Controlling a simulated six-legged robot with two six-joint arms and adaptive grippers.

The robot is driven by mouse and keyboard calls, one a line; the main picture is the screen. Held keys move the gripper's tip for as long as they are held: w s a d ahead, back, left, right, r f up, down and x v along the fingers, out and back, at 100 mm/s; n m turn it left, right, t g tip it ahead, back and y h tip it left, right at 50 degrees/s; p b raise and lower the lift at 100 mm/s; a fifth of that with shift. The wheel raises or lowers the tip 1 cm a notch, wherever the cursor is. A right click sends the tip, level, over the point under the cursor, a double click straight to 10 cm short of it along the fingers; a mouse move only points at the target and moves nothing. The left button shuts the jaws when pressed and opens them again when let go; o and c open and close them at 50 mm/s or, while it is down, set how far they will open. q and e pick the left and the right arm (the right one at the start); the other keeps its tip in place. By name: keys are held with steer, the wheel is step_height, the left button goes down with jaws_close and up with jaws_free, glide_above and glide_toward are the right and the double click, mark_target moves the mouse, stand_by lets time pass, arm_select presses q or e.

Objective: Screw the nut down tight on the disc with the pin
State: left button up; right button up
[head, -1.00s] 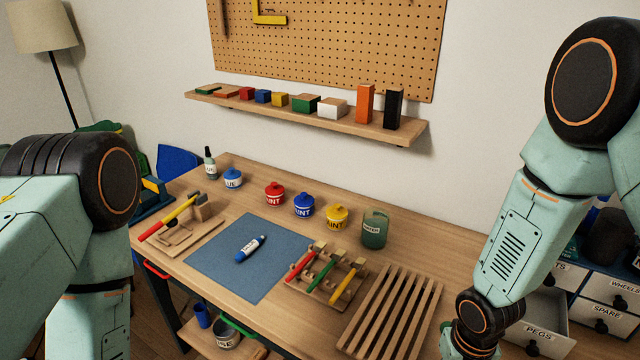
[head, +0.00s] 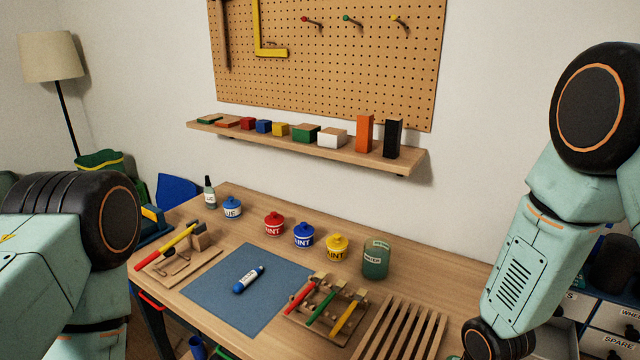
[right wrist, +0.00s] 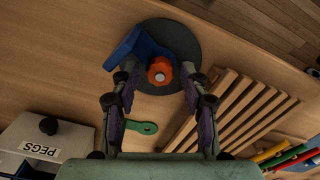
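The right wrist view shows a dark round disc (right wrist: 188,42) on the wooden table. A blue angled piece (right wrist: 132,48) lies over its left part. An orange lobed nut (right wrist: 160,72) sits near the disc's lower left edge, with a small pale spot at its middle that may be the pin's end. My right gripper (right wrist: 159,70) is open, with one finger left and one right of the nut; gaps show on both sides. I cannot tell how high the nut sits. The head view shows my left arm but not its gripper, and the disc is out of that view.
A green flat tool (right wrist: 141,127) lies near the nut. A slatted wooden rack (right wrist: 232,105) is close on the right. A drawer marked PEGS (right wrist: 45,140) is at lower left.

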steer(key=shift+r+p, duration=3.1)
steer(key=shift+r, duration=0.5)
steer(key=shift+f, duration=0.1)
